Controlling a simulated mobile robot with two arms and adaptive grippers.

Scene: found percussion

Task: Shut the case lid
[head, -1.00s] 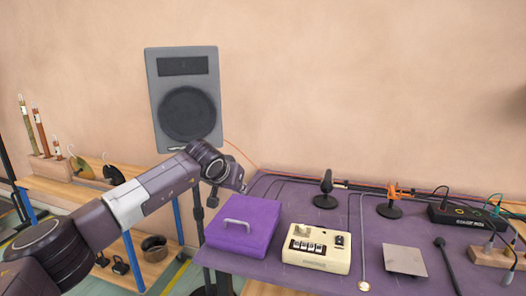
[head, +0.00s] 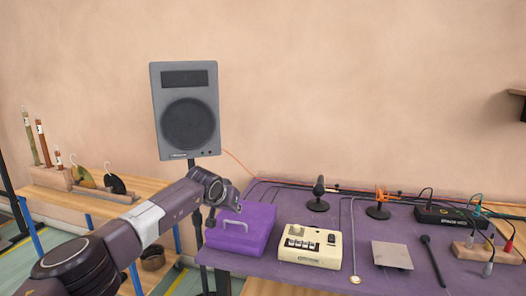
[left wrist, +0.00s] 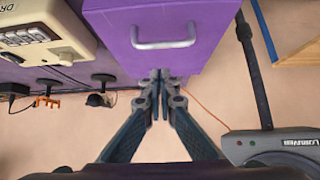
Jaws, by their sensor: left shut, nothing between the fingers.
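The purple case (head: 243,236) sits at the left end of the purple-topped table, a silver handle (head: 235,224) on its top face. Its lid lies flat over the box with no clear gap, though I cannot tell whether it is fully closed. In the left wrist view the case's purple face (left wrist: 195,55) and handle (left wrist: 163,44) fill the upper middle. My left gripper (head: 236,208) is at the far left edge of the case. Its fingers (left wrist: 160,76) are shut and empty, right at the case's edge; contact is unclear. My right gripper is not in view.
A cream drum machine (head: 309,246) stands right of the case, with a grey square pad (head: 391,254) and small microphones (head: 318,195) beyond. A grey speaker (head: 186,110) stands behind my left arm. A wooden shelf (head: 55,180) is at the left.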

